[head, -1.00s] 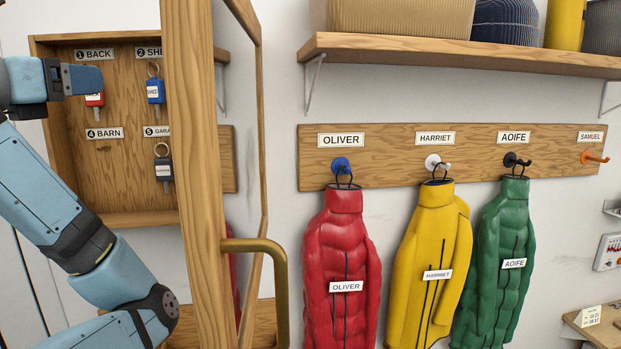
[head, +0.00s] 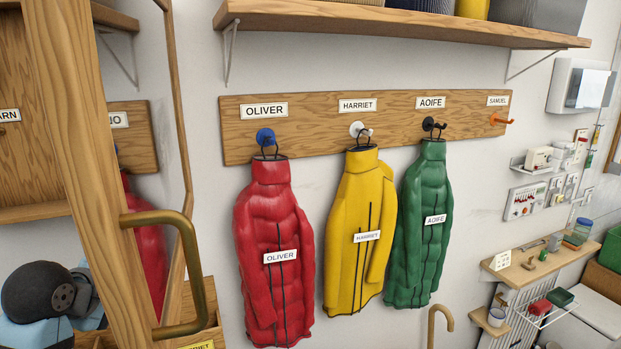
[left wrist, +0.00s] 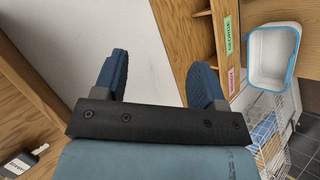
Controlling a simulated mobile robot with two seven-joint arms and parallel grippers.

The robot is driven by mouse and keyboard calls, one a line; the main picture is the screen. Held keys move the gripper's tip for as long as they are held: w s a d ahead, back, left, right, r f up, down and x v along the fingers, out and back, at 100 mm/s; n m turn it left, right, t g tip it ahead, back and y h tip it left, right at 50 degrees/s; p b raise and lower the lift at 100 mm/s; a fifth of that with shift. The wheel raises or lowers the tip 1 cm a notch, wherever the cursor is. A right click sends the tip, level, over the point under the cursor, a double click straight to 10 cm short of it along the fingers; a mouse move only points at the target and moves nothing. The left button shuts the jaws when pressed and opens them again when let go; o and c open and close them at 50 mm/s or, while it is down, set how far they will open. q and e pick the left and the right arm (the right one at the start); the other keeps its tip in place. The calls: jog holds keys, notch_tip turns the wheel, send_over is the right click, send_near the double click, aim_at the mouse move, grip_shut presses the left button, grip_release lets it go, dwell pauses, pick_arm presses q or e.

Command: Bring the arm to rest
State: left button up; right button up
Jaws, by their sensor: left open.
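In the left wrist view my left gripper (left wrist: 158,80) is open, with two blue fingers spread apart and nothing between them. A pale wall and wooden panels lie beyond it. In the head view only a dark joint and blue link of my left arm show at the lower left, behind the open cabinet door (head: 85,160); the left gripper itself is out of that view. My right gripper is in neither view.
The door has a brass handle (head: 190,270) and stands open. Red (head: 270,225), yellow (head: 355,230) and green (head: 424,220) coats hang on a peg board (head: 310,112) under a shelf (head: 400,28). A white blue-rimmed basin (left wrist: 272,58) is at right in the left wrist view.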

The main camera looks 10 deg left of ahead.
pick_arm(q)
jog(key=s+d+f+m+g, duration=0.3)
jog(key=s+d+f+m, duration=0.3)
jog(key=s+f+m, duration=0.45)
jog(key=s+d+f+m+g, duration=0.3)
jog(key=s+d+f+m, duration=0.3)
jog(key=s+f, duration=0.75)
jog(key=w+d+f+t+h, duration=0.1)
jog(key=w+f+t, duration=0.1)
jog(key=f, duration=0.2)
jog(key=w+d+f+m+t+h, duration=0.1)
jog(key=w+d+f+t, duration=0.1)
jog(key=f, duration=0.3)
jog(key=w+d+f+m+t+h, duration=0.1)
jog(key=w+d+f+t, duration=0.1)
jog(key=f, duration=0.3)
jog(key=shift+w+f+m, duration=0.15)
jog(key=shift+w+m, duration=0.05)
jog(key=shift+m, duration=0.05)
jog(key=shift+d+f+t+h, duration=0.2)
jog(key=shift+f+t+h, duration=0.1)
jog(key=shift+t+h, duration=0.15)
jog(key=shift+a, duration=0.1)
